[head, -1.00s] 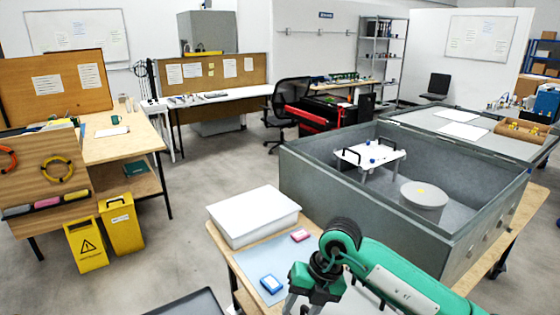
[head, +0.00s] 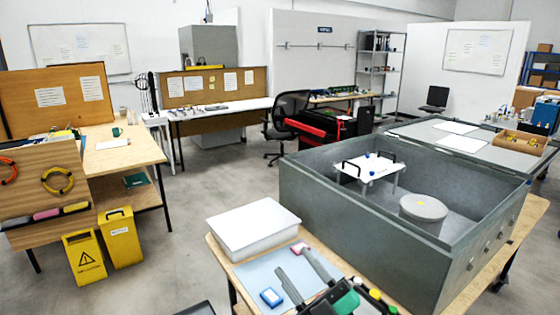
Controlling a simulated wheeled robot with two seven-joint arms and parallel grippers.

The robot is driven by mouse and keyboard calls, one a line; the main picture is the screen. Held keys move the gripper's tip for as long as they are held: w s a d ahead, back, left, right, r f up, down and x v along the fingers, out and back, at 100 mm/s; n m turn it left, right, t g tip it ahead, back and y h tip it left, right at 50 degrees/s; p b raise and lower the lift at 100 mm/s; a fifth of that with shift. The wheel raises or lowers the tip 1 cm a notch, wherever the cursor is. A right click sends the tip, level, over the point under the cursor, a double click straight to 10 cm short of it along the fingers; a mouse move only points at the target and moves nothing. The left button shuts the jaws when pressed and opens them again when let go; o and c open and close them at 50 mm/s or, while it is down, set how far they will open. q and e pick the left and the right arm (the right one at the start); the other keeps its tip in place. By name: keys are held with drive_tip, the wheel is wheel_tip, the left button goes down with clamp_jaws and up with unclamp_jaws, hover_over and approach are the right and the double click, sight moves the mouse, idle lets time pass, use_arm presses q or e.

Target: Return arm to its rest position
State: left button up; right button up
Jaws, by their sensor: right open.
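My right gripper (head: 291,260) is at the bottom centre of the head view. Its two grey fingers are spread apart, with nothing seen between them. The fingers reach over the pale blue mat (head: 254,274) on the wooden bench. My green and black arm parts behind them are cut off by the bottom edge. One fingertip appears close to a small pink block (head: 298,247); I cannot tell if they touch. A small blue block (head: 271,297) lies on the mat, left of the fingers. My left gripper is not in view.
A white lidded box (head: 252,230) stands behind the mat. A large open grey bin (head: 335,236) is to the right, holding a small white table (head: 370,168) and a round grey drum (head: 423,208). Small coloured knobs (head: 375,294) show beside my arm. Yellow bins (head: 121,238) stand on open floor at left.

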drive_tip(key=w+d+f+m+t+h, duration=0.1)
drive_tip(key=d+f+m+t+h, duration=0.1)
drive_tip(key=d+f+m+h, duration=0.9)
drive_tip(key=s+d+f+m+g+h, duration=0.5)
drive_tip(key=d+f+g+h, duration=0.1)
drive_tip(key=f, duration=0.4)
drive_tip(key=s+d+f+g, duration=0.1)
drive_tip(key=s+f+g, duration=0.45)
drive_tip(key=s, duration=0.45)
drive_tip(key=s+d+f+g, duration=0.2)
drive_tip(key=s+f+g, duration=0.35)
drive_tip(key=s, duration=0.45)
drive_tip(key=s+f+x, duration=0.1)
drive_tip(key=s+x, duration=0.3)
drive_tip(key=x, duration=1.2)
drive_tip(key=s+f+x, duration=0.1)
drive_tip(key=s+x, duration=0.2)
drive_tip(key=x, duration=1.2)
drive_tip(key=s+d+f+g, duration=0.1)
drive_tip(key=s+d+f, duration=0.2)
drive_tip(key=s+f, duration=1.6)
drive_tip(key=shift+s+g, duration=0.25)
drive_tip(key=shift+g, duration=0.05)
